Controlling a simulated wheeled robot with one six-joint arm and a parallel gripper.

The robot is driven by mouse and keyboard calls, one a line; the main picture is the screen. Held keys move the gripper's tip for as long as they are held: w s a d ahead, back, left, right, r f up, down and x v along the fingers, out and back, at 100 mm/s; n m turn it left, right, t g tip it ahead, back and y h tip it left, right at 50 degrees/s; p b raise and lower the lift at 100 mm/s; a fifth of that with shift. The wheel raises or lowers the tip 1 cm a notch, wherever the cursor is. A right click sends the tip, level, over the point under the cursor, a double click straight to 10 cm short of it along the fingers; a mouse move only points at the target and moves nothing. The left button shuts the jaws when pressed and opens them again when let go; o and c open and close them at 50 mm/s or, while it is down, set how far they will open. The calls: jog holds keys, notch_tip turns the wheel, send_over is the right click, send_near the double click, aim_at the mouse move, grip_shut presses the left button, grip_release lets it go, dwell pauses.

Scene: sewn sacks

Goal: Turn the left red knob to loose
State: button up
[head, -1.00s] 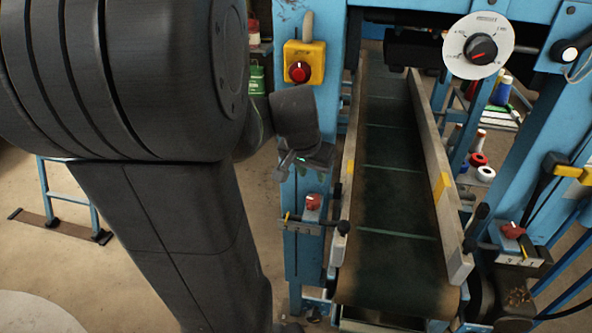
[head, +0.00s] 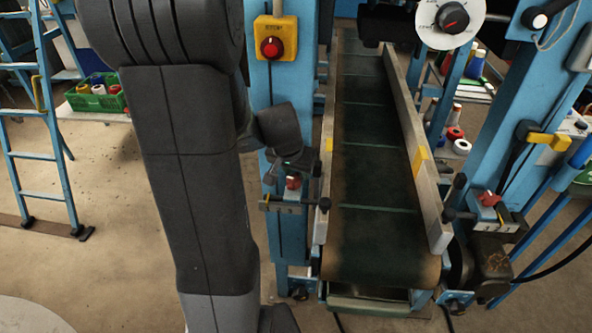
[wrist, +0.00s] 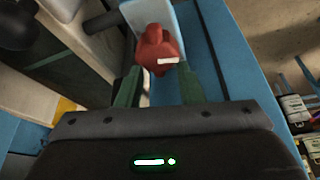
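The left red knob (head: 292,183) sits on a small plate on the blue post at the left of the conveyor. In the wrist view the red knob (wrist: 157,46) is just ahead of my gripper, with a white mark on its face. My gripper (head: 285,173) is right above and close to the knob in the head view. In the wrist view my gripper (wrist: 158,82) is open, with its two green fingers apart and their tips at either side of the knob's near edge. I cannot tell whether a finger touches it.
A second red knob (head: 489,199) is on the right post. A yellow box with a red stop button (head: 271,48) is above my gripper. The conveyor belt (head: 375,180) runs beside the post. A blue ladder (head: 45,150) stands at left on open floor.

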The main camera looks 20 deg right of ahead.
jog(key=shift+c, duration=0.4)
grip_shut()
jog(key=shift+p, duration=0.35)
jog(key=shift+r+n+y+p, duration=0.1)
jog(key=shift+n+y+p, duration=0.2)
jog(key=shift+n+p, duration=0.4)
jog(key=shift+a+n+p, duration=0.15)
jog(key=shift+n+p, duration=0.35)
jog(key=shift+f+n+t+y+p, duration=0.2)
jog(key=shift+n+t+y+p, duration=0.1)
jog(key=shift+a, duration=0.1)
